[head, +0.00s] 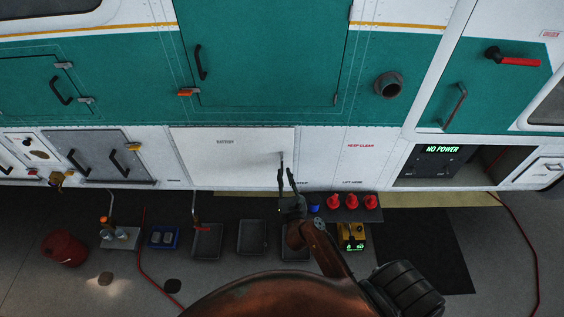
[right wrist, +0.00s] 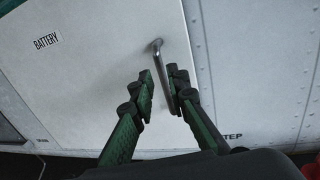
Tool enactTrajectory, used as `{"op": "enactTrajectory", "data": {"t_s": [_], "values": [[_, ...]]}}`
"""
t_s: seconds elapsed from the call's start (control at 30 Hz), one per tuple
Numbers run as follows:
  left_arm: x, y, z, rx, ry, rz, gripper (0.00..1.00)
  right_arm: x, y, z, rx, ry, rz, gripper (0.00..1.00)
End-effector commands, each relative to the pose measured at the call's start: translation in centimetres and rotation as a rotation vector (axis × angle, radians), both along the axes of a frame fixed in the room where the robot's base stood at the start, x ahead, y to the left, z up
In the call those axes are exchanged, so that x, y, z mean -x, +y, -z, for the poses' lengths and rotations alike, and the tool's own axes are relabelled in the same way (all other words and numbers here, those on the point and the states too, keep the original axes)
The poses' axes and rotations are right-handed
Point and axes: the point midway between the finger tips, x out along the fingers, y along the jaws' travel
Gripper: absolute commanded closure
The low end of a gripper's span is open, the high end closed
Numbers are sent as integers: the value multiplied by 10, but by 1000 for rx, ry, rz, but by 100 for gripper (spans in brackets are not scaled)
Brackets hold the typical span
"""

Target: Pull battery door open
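A bar handle (right wrist: 160,62) is at the door's right side. My right gripper (right wrist: 161,73) is open, with its fingertips on either side of the handle. The handle's lower part runs down between the fingers, nearer the right one; contact is unclear. In the head view the right gripper (head: 286,171) is at the door's lower right. My left gripper is not in view.
Black trays (head: 251,237) lie on the floor below the door. Red caps (head: 352,202) and a yellow device (head: 351,237) are to the right. A NO POWER bay (head: 442,162) is further right. A grey double-door panel (head: 98,158) is left of the battery door.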

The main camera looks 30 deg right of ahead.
Motion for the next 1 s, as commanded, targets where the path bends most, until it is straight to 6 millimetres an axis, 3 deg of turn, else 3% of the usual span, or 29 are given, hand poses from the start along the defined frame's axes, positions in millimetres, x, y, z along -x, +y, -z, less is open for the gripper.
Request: {"op": "enactTrajectory", "data": {"t_s": [0.13,0.4,0.77,1.0], "values": [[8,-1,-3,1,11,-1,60,-25,-9,-1,4,-1,-1,85],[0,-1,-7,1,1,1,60,-54,-20,0,5,2,-1,85],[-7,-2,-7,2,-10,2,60,-58,-21,1,5,3,-1,86],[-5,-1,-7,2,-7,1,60,-58,-21,1,5,3,-2,100]]}}
